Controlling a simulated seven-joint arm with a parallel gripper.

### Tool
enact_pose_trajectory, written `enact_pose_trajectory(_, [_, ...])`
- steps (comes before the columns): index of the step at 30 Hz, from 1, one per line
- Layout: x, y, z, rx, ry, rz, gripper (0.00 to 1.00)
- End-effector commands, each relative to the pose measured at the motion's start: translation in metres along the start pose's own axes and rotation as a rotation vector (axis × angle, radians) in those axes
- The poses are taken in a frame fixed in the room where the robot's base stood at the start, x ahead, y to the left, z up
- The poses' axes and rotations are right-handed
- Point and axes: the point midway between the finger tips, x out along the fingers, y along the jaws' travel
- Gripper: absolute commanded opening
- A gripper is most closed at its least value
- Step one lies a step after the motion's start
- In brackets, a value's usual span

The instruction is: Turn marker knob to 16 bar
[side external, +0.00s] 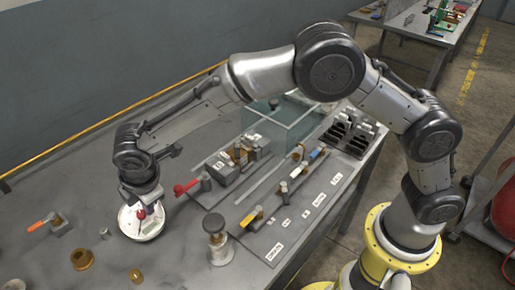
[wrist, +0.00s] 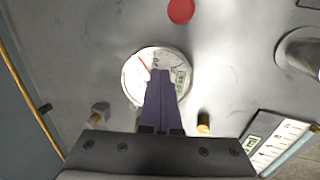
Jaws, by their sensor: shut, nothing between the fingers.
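A round white gauge (side external: 143,231) lies face up on the grey bench under my gripper (side external: 141,208). In the wrist view the gauge (wrist: 133,80) shows a dial with dark scale marks and a red pointer line at its upper left. A small red part (side external: 141,214) shows at the gauge beside my fingers in the side view. My gripper (wrist: 160,73) is shut, its two dark fingers together over the dial's middle, with nothing seen between them. The fingers hide the centre and lower part of the dial. I cannot tell whether they touch it, nor read the marker's setting.
A red-handled valve (side external: 186,188) and grey blocks stand right of the gauge. A metal knobbed post (side external: 215,238) stands in front. An orange-handled valve (side external: 42,224) and brass rings (side external: 82,259) lie left. A labelled board (side external: 318,201) holds several valves.

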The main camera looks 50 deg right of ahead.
Motion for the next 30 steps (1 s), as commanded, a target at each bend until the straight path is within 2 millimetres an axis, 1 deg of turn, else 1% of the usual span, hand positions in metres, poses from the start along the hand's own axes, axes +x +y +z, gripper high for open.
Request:
enact_pose_trajectory(1, [0.000, 0.001, -0.002, 0.000, 0.006, 0.003, 0.00])
enact_pose_trajectory(9, [-0.001, 0.003, -0.003, 0.000, 0.008, 0.003, 0.00])
enact_pose_trajectory(19, [-0.002, 0.004, 0.006, 0.000, 0.007, 0.004, 0.00])
enact_pose_trajectory(23, [-0.013, 0.004, 0.006, 0.000, 0.006, 0.004, 0.00])
enact_pose_trajectory(30, [-0.039, 0.004, 0.006, 0.000, 0.006, 0.003, 0.00])
